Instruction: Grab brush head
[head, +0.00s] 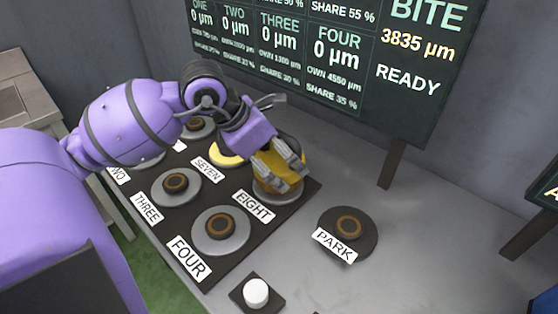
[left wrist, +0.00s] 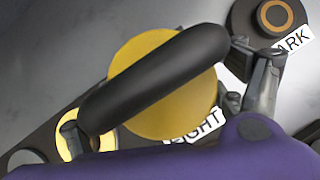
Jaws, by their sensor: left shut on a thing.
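The brush head (left wrist: 170,85) is a yellow round body with a thick black bar across its top in the left wrist view. In the head view its yellow side (head: 268,182) shows at the EIGHT station, over a grey disc (head: 278,198). My left gripper (head: 280,168) reaches down over it and is shut on it, with a finger near each end of the bar in the left wrist view. The fingers hide part of it in the head view. I cannot tell whether it touches the disc. My right gripper is not in view.
Grey discs with brown rings stand at THREE (head: 176,184) and FOUR (head: 221,228). A yellow disc (head: 228,155) is at SEVEN. The dark PARK disc (head: 349,231) lies right. A white knob (head: 256,292) is in front. A display board (head: 345,60) stands behind.

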